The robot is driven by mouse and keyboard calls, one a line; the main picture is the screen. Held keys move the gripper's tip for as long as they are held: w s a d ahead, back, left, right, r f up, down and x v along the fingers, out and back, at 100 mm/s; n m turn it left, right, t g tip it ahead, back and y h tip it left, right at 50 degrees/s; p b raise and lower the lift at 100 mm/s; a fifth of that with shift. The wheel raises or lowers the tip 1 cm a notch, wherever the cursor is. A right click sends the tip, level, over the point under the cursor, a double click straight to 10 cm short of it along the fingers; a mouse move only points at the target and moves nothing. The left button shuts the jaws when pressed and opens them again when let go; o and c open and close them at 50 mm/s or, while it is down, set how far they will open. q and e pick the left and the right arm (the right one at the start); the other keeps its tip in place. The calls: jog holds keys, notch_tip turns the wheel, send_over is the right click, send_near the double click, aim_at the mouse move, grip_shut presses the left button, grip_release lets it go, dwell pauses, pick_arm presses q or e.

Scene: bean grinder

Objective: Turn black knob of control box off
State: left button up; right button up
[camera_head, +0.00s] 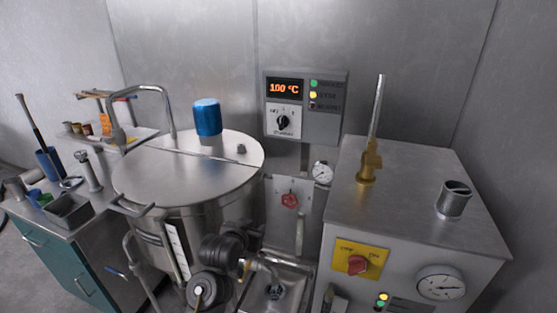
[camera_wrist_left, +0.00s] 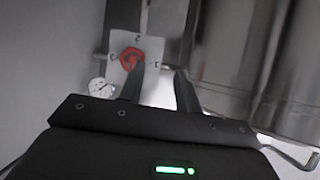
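The grey control box (camera_head: 325,125) hangs on the back wall in the head view, with an orange display reading 100 °C. Its black knob (camera_head: 283,122) sits on a light plate below the display. The knob's exact pointing is too small to read. Green and yellow lamps are lit at the box's right; the lowest lamp looks dark. My left gripper (camera_wrist_left: 160,85) is open and empty in the left wrist view, its two dark fingers apart. It points towards a red knob on a white plate, and the control box is not in that view. My right gripper is not seen.
A steel tank (camera_head: 185,175) with a blue cap (camera_head: 207,118) stands left of the box. A red valve knob (camera_head: 289,200) and a gauge (camera_head: 322,173) are below it. A steel machine (camera_head: 415,190) with a brass lever (camera_head: 369,160) stands at right. A cluttered counter is at left.

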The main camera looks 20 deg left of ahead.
pick_arm(q)
jog(key=w+r+t, duration=0.3)
jog(key=w+r, duration=0.4)
jog(key=r, duration=0.5)
jog(key=t, duration=0.3)
send_near(280, 120)
jog(key=shift+h, duration=0.3)
jog(key=w+p, duration=0.1)
jog(key=w, duration=0.1)
jog(key=w+p, duration=0.1)
jog(key=w, duration=0.2)
jog(key=w+p, duration=0.1)
jog(key=w, duration=0.1)
jog(key=shift+w+d+r, duration=0.1)
jog(key=shift+w+r, duration=0.15)
jog(key=shift+r, duration=0.05)
jog(key=shift+w+p, duration=0.35)
jog(key=shift+w, duration=0.25)
jog(key=shift+c, duration=0.2)
jog(key=shift+f, duration=0.1)
grip_shut()
